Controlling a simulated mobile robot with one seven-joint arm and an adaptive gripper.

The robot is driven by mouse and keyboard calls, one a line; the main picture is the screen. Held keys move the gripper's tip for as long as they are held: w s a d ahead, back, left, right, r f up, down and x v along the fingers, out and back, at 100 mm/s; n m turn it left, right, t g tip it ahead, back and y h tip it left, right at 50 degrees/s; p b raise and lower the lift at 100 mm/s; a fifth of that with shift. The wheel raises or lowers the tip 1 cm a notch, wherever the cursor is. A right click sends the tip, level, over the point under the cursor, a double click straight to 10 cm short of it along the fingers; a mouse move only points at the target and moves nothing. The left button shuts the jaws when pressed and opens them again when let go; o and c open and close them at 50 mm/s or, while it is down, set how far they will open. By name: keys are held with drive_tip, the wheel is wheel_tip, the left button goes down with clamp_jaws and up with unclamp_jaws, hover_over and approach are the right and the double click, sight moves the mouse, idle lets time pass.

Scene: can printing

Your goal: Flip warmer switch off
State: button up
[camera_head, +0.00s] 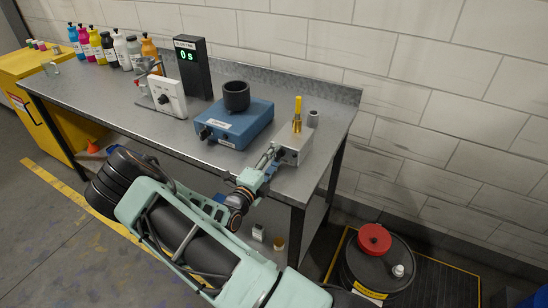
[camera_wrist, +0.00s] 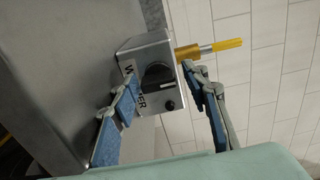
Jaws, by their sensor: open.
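The warmer (camera_head: 294,146) is a small silver metal box near the right front corner of the bench. In the wrist view, the warmer (camera_wrist: 132,56) shows a partly covered label, a black rotary switch (camera_wrist: 157,76) and a small round fitting below it. A brass piece with a yellow rod (camera_head: 298,106) stands on the box. My gripper (camera_head: 268,160) is at the box's front. In the wrist view my gripper (camera_wrist: 160,82) is open, with one blue-padded finger on each side of the switch. I cannot tell if either finger touches it.
A blue device (camera_head: 235,122) with a black cup (camera_head: 236,96) stands left of the warmer. Further left are a white dial panel (camera_head: 165,96), a black timer display (camera_head: 190,66) reading 0 s, and several ink bottles. A drum (camera_head: 378,265) stands on the floor at right.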

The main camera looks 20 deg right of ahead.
drive_tip(key=shift+f, duration=0.25)
